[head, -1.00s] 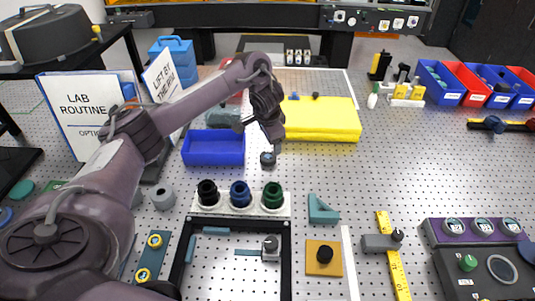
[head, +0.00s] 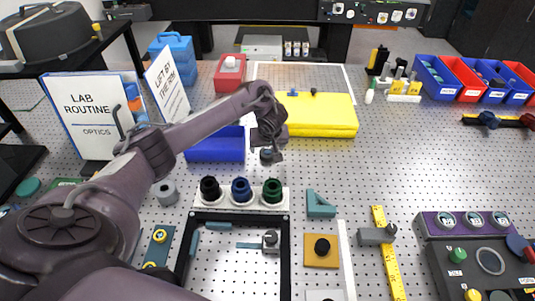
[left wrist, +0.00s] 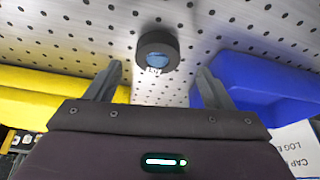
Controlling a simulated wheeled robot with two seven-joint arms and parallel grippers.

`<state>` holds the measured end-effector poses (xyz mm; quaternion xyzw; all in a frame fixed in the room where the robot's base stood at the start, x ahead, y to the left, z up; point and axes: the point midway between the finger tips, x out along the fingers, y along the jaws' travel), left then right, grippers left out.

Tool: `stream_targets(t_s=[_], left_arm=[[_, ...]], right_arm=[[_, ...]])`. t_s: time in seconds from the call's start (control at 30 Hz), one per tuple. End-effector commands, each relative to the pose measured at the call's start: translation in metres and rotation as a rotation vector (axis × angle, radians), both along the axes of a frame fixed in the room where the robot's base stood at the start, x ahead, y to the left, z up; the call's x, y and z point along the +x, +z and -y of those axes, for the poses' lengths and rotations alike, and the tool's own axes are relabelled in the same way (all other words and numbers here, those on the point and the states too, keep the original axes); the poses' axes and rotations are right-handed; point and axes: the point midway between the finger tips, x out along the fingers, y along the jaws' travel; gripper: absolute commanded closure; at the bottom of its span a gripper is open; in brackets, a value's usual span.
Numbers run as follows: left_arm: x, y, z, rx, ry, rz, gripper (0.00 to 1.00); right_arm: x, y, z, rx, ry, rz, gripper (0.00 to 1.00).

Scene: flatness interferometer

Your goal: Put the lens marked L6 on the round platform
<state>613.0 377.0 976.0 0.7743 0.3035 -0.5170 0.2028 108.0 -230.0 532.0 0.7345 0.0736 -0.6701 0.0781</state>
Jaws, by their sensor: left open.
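A short black-rimmed cylinder with blue glass, likely a lens (left wrist: 157,48), stands on the perforated board in the left wrist view. Its small white label is too small to read, so I cannot confirm L6. It also shows as a small dark piece (head: 270,156) under my left gripper in the head view. My left gripper (head: 268,143) points down above it. In the left wrist view the gripper (left wrist: 156,82) is open and empty, and the lens lies just beyond the fingertips, between their lines. I cannot surely make out the round platform. My right gripper is not in view.
A blue bin (head: 214,146) and a yellow case (head: 322,113) stand close on either side of my left gripper. A white rack (head: 257,206) with black, blue and green pieces is in front. A console (head: 484,262) is at right. The right-centre board is fairly clear.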

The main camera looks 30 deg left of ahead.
Motion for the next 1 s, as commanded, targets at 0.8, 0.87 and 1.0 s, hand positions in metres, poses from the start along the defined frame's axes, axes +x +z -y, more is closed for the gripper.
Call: stream_targets(t_s=[0.8,0.87,1.0], left_arm=[[0.011,-0.032,-0.006,-0.001,-0.002,-0.001,0.65],[0.011,-0.032,-0.006,-0.001,-0.002,-0.001,0.73],[0.011,-0.031,-0.006,-0.001,-0.002,-0.001,0.78]], right_arm=[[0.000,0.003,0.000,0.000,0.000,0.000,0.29],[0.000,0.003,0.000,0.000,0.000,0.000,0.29],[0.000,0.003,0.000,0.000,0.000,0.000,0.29]])
